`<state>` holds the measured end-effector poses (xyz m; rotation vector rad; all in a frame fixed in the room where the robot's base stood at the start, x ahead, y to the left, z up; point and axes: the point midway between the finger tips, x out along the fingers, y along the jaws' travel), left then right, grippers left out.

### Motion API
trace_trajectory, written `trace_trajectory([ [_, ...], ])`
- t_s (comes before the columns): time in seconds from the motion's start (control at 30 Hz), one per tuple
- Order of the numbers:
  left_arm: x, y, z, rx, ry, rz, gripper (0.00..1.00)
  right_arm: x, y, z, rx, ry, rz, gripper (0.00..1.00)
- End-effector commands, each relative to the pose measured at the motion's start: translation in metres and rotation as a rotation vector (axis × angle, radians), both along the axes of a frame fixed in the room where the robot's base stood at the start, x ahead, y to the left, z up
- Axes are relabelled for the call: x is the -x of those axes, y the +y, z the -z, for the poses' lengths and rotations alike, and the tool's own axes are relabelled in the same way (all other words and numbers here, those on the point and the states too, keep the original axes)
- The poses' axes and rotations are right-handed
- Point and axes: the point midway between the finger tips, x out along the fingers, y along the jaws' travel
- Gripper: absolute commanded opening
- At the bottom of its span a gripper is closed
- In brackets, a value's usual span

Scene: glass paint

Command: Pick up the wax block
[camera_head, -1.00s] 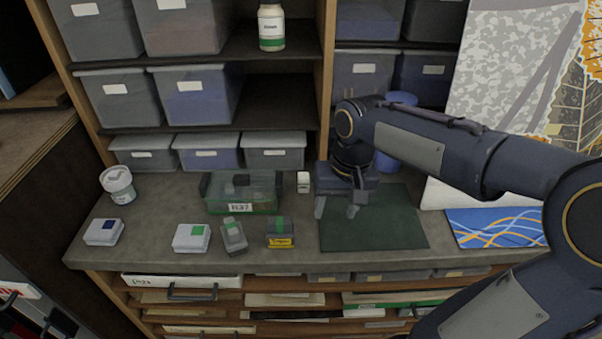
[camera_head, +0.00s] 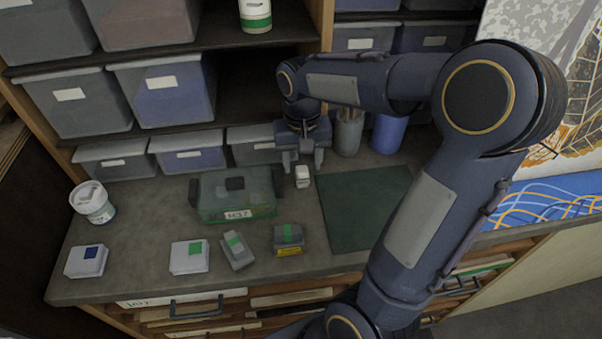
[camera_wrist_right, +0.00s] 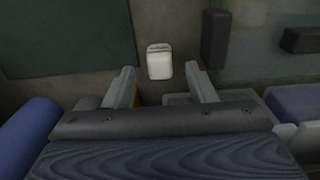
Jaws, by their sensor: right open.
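The wax block seems to be the small white block (camera_head: 302,176) standing on the counter between the green case and the dark green mat. It also shows in the right wrist view as a white rounded block (camera_wrist_right: 159,61). My right gripper (camera_head: 303,161) is open and empty, just behind the block and pointing down. In the right wrist view the open fingers (camera_wrist_right: 161,73) lie to either side of the block's line, with the block around and beyond their tips. I cannot tell how far above the counter the tips are. My left gripper is not in view.
A clear green case (camera_head: 237,207) stands left of the block, and a dark green mat (camera_head: 362,210) lies to its right. Several small boxes line the counter's front. Grey bins (camera_head: 186,152) and cups (camera_head: 388,134) stand behind.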

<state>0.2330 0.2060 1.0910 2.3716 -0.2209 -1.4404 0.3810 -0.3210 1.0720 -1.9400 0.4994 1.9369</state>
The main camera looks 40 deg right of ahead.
Motion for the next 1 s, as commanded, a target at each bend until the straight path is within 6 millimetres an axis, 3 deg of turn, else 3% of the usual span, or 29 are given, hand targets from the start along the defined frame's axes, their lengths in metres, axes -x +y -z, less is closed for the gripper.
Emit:
trace_trajectory([
  [0.23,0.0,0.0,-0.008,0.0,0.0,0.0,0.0,0.001,-0.001,0.036,0.0,0.006,0.0,0.51],
  [0.53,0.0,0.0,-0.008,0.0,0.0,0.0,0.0,0.0,-0.001,0.042,0.0,0.0,0.0,0.51],
  [0.9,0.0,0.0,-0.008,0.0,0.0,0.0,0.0,0.0,-0.001,0.042,0.0,0.0,0.0,0.04],
  [1.0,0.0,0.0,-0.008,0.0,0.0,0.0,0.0,0.0,-0.001,0.041,0.0,0.0,0.0,0.0],
])
